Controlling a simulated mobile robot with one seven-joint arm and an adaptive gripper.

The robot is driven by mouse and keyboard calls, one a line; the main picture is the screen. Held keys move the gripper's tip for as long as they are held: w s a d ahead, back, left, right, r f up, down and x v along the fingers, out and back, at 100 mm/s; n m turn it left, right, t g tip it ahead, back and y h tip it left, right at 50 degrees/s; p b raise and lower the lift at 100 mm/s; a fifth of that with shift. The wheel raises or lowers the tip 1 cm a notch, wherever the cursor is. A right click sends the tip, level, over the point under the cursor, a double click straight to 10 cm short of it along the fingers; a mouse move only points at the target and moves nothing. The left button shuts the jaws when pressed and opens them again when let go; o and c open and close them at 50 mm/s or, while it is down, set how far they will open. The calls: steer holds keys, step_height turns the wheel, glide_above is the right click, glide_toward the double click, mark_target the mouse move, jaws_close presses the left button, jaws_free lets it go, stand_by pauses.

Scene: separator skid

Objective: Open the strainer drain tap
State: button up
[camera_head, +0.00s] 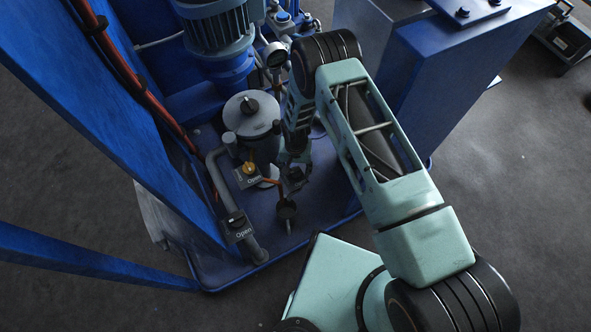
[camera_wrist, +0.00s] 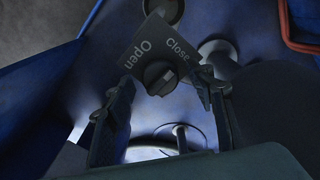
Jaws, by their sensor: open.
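In the wrist view a black tap knob (camera_wrist: 160,77) sits on a dark plate (camera_wrist: 141,54) lettered "Open" at left and "Close" at right. My gripper (camera_wrist: 157,92) is open, with one finger on each side of the knob in the picture. I see no grip on it, and contact cannot be told. In the head view my gripper (camera_head: 294,172) hangs low, right of the grey strainer pot (camera_head: 249,122); it hides what lies beneath. I cannot tell the knob's setting.
Blue frame beams (camera_head: 75,120) bound the left.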

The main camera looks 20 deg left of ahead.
steer(key=c, duration=1.2)
steer(key=shift+o, duration=0.2)
steer(key=n+b, duration=0.3)
steer(key=n, duration=0.1)
steer(key=shift+f, duration=0.15)
steer(key=n+b, duration=0.2)
steer(key=n, duration=0.2)
steer(key=shift+n+b, duration=0.3)
steer(key=shift+b, duration=0.05)
steer(key=n+b, duration=0.2)
steer(key=n, duration=0.2)
steer(key=shift+w, duration=0.1)
steer(key=n+b, duration=0.1)
steer(key=n, duration=0.4)
steer(key=shift+n, duration=0.3)
